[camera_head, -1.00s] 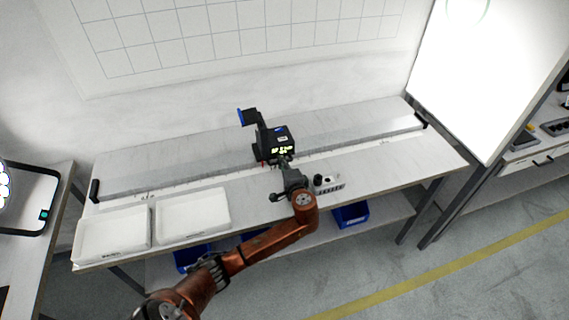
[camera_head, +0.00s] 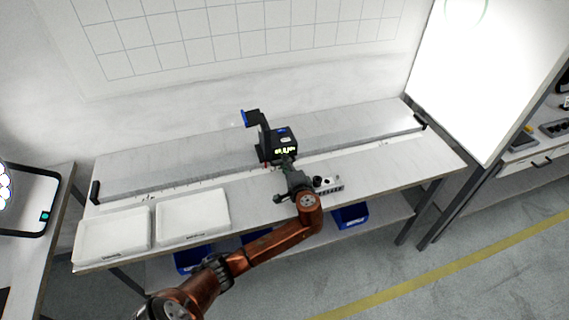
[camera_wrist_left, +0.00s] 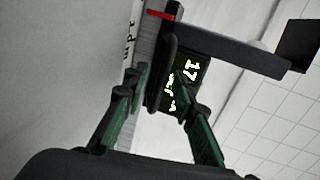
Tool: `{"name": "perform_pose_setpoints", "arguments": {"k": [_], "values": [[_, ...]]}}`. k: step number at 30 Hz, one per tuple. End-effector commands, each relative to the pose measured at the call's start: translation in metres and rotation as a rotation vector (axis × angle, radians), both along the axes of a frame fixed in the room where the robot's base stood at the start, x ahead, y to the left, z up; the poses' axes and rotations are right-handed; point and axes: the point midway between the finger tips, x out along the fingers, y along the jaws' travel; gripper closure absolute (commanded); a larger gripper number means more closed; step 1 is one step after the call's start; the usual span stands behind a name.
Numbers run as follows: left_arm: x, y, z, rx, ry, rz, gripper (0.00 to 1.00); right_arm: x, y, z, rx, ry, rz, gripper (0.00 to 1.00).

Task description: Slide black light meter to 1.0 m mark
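The black light meter (camera_head: 279,144) stands on the long rail (camera_head: 345,132) along the back of the bench, near the rail's middle. It has a lit display and an arm with a blue-edged head at upper left. In the left wrist view its display (camera_wrist_left: 184,82) shows glowing digits, partly hidden by a finger. A red pointer (camera_wrist_left: 160,15) lies by a printed strip that I cannot read. My left gripper (camera_head: 288,166) is at the meter's front; its green-padded fingers (camera_wrist_left: 160,82) close in on both sides of a black upright part of the meter. My right gripper is out of view.
Two white trays (camera_head: 228,213) sit at the bench's front left. Small parts (camera_head: 325,183) lie just right of my left gripper. Black end stops (camera_head: 421,122) close the rail. The rail right of the meter is clear. Blue bins (camera_head: 350,216) are below.

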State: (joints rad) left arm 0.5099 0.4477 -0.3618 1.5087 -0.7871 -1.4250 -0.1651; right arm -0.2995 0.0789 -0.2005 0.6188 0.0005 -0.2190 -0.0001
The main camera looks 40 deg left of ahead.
Motion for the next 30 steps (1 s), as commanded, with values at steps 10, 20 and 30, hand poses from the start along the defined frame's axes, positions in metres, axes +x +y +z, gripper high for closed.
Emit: {"name": "perform_pose_setpoints", "arguments": {"k": [10,20,30], "values": [[-0.037,-0.053,0.012,-0.006,0.0,-0.002,0.75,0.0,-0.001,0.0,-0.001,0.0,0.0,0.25],[-0.064,-0.088,0.023,-0.002,0.0,0.0,0.75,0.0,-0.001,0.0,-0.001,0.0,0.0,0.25],[-0.066,-0.091,0.024,-0.002,0.001,0.0,0.75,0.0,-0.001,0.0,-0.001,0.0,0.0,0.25]]}}
